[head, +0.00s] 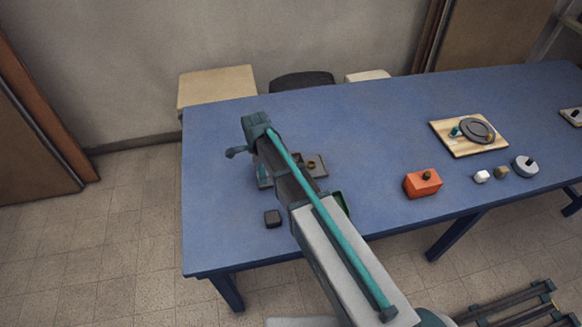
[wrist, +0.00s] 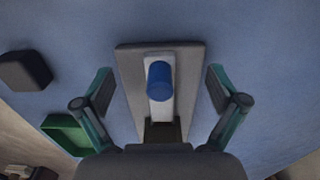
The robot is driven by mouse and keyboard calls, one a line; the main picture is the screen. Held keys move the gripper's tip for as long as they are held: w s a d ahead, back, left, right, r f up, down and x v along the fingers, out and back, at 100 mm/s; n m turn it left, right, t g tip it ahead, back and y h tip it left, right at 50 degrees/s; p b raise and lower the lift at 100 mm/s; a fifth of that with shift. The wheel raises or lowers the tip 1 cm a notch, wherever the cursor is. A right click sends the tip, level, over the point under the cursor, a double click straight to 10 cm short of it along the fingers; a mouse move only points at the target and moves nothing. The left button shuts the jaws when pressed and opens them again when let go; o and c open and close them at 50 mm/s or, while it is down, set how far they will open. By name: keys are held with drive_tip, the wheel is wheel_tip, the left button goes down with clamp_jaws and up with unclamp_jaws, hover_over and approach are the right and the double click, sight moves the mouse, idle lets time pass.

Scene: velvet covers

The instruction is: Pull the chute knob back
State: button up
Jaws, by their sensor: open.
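In the wrist view a blue round knob (wrist: 159,81) stands on a pale strip (wrist: 155,116) set in a grey chute plate (wrist: 194,62). A dark recess (wrist: 162,132) lies at the strip's near end. My gripper (wrist: 160,88) is open, with one finger on each side of the plate and the knob between them, apart from both. In the head view a grey plate (head: 318,166), which seems to be the same one, is partly hidden behind my arm. The knob cannot be made out there.
A dark block (head: 272,218) and a green tray (wrist: 68,133) lie near the chute on the blue table (head: 380,130). An orange box (head: 422,184), small blocks (head: 481,176) and a board with a grey plate (head: 467,150) stand farther right.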

drive_tip(key=shift+r+p, duration=1.95)
drive_tip(key=shift+r, duration=1.6)
drive_tip(key=shift+f, duration=0.1)
